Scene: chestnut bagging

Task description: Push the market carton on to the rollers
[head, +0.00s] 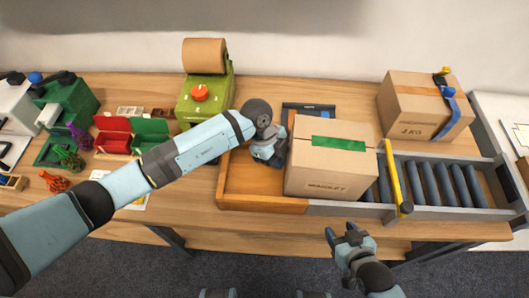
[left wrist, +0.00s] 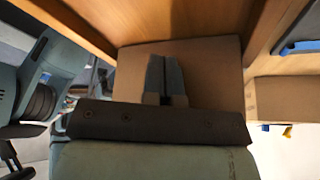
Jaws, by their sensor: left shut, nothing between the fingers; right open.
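The market carton (head: 325,176) is a closed brown box with green tape on top and printing on its front. It sits at the right end of a wooden tray (head: 262,200), and its right side reaches the first rollers. The grey rollers (head: 455,184) run to the right of it. My left gripper (head: 277,160) is shut and empty at the carton's left side; contact is hard to tell. In the left wrist view its shut fingers (left wrist: 165,75) point at the carton's brown face (left wrist: 210,62). My right gripper (head: 345,233) is open and empty, in front of the table edge.
A yellow bar (head: 393,176) crosses the rollers just right of the carton. Another carton (head: 420,105) with a blue strap stands behind the rollers. A green machine with an orange knob (head: 200,93) stands behind my left arm. Red and green bins (head: 130,134) are at the left.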

